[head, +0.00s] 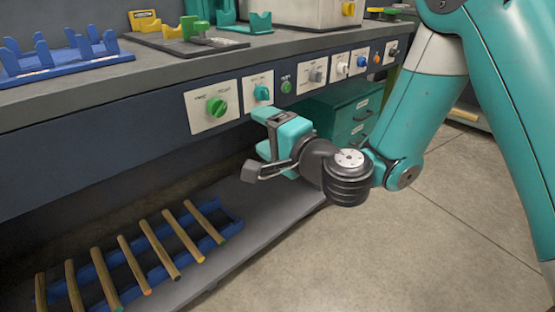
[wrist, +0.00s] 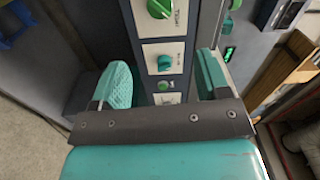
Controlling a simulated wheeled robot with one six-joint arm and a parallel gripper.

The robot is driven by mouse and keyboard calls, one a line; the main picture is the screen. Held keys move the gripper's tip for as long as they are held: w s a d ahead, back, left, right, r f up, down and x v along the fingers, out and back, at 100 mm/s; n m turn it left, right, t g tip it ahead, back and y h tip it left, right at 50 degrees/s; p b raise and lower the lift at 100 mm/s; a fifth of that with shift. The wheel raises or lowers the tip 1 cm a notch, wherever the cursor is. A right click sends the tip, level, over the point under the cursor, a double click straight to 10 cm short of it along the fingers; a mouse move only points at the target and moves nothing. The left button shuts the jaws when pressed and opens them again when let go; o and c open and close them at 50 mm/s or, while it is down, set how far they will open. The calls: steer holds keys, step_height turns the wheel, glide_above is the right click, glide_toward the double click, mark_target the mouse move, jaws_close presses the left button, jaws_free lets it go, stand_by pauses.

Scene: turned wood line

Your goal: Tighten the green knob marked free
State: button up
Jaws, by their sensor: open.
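A large green knob (head: 217,107) sits on a white plate on the dark front panel of the bench; its lettering is too small to read. It also shows at the top edge of the wrist view (wrist: 160,8). A teal knob (head: 262,93) and a small green button (head: 286,87) sit to its right. My gripper (head: 263,133) is to the right of the green knob and lower, in front of the panel. In the wrist view its two teal fingers (wrist: 163,77) are spread apart and empty, with the teal knob and green button seen between them. No finger touches the green knob.
More controls (head: 340,68) continue along the panel to the right. A teal drawer cabinet (head: 350,112) stands under the bench. Wooden rods in a blue rack (head: 235,228) lie on the low shelf. Blue holders (head: 60,58) stand on the benchtop. The floor at right is clear.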

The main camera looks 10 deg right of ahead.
steer(key=shift+b+v, duration=0.85)
steer(key=shift+v, duration=0.65)
steer(key=s+a+r+n+g+y, duration=0.2)
steer(key=s+a+n+g+y, duration=0.3)
steer(key=s+n+g, duration=0.7)
steer(key=s+d+f+n+g+h, duration=0.3)
steer(key=s+d+f+n+h, duration=0.15)
steer(key=s+d+h, duration=0.65)
step_height(320, 180, up, 35)
steer(key=d+p, duration=0.1)
steer(key=p, duration=3.4)
steer(key=shift+w+d+r, duration=0.15)
steer(key=shift+w+d, duration=0.05)
steer(key=shift+w, duration=0.2)
